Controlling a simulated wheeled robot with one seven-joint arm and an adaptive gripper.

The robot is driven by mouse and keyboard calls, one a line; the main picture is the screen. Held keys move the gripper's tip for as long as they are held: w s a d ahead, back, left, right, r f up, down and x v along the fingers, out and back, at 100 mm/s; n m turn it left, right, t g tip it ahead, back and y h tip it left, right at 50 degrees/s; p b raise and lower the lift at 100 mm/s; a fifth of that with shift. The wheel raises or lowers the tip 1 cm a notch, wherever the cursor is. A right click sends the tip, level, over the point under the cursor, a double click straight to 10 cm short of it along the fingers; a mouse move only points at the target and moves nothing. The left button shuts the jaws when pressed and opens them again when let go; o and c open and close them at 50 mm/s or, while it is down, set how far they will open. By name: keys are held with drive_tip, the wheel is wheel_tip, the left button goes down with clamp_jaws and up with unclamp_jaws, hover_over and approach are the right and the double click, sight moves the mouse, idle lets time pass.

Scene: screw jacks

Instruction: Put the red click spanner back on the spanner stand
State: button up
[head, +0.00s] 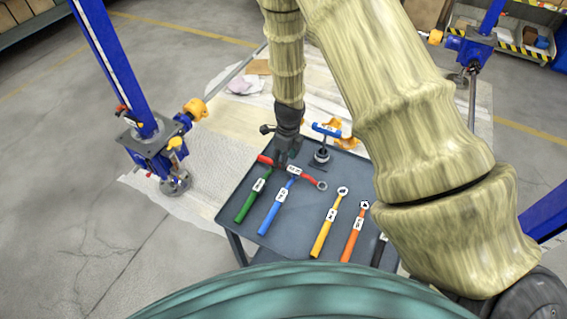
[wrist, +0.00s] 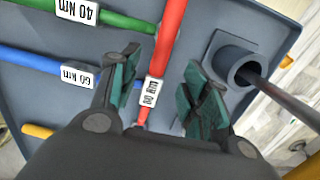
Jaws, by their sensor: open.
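The red click spanner (head: 308,178) lies on the grey table, slanting across the upper ends of the green and blue spanners. In the wrist view its red shaft (wrist: 170,35) and white label run between my fingers. My gripper (head: 284,158) is open above it, with one finger on each side; it also shows in the wrist view (wrist: 162,85). I cannot tell whether the fingers touch it. A short round socket with an upright rod and a blue top, likely the spanner stand (head: 322,155), is just right of my gripper. The socket (wrist: 238,66) shows at right in the wrist view.
Green (head: 252,201), blue (head: 277,207), yellow (head: 328,226) and orange (head: 354,233) spanners lie on the grey table (head: 300,236). A blue screw jack (head: 150,150) stands on the floor at left. My arm covers the table's right side.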

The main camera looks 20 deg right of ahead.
wheel_tip(320, 180, up, 9)
drive_tip(key=b, duration=0.1)
drive_tip(key=shift+s+d, duration=0.2)
drive_tip(key=shift+s, duration=0.05)
idle(0.6)
